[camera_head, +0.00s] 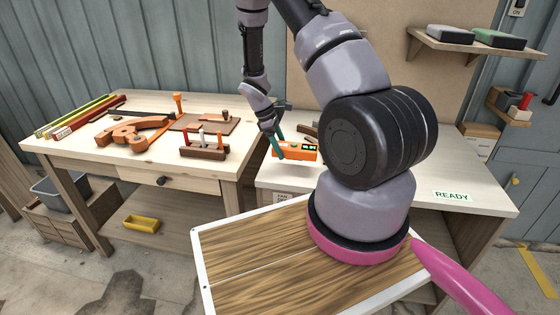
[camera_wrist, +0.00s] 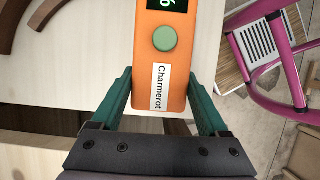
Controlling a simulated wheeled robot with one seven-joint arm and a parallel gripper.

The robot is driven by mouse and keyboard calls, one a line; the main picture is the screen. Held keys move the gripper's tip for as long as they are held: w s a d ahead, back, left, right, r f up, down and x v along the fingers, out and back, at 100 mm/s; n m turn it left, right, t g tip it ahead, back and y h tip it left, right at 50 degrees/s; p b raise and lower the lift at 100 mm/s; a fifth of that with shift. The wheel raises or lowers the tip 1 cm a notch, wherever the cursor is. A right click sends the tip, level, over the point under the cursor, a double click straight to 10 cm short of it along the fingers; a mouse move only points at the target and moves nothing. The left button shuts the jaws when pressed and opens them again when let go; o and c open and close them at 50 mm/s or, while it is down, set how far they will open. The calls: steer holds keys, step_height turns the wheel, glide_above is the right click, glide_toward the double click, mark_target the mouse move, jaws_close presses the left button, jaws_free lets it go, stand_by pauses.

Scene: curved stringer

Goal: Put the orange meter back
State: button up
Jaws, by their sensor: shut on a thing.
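The orange meter (camera_head: 300,151) has a dark display and a green button. In the wrist view the meter (camera_wrist: 174,85) also shows a white label reading "Charmerot". My gripper (camera_head: 277,146) is shut on it, with one green finger on each side of its body in the wrist view (camera_wrist: 160,84). The meter is over the left part of the right-hand bench (camera_head: 430,180), near the gap beside the left bench. Whether it touches the bench top or hangs just above it, I cannot tell. My arm hides much of the right bench.
A "READY" label (camera_head: 452,196) lies on the right bench, whose right part looks clear. A wall shelf (camera_head: 450,45) holds two boxes.

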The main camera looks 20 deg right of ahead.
mark_target(281, 166)
steer(key=shift+f, duration=2.2)
steer(key=shift+d+f, duration=0.1)
steer(key=shift+f, duration=0.05)
steer(key=o, duration=1.2)
steer(key=shift+o, duration=0.2)
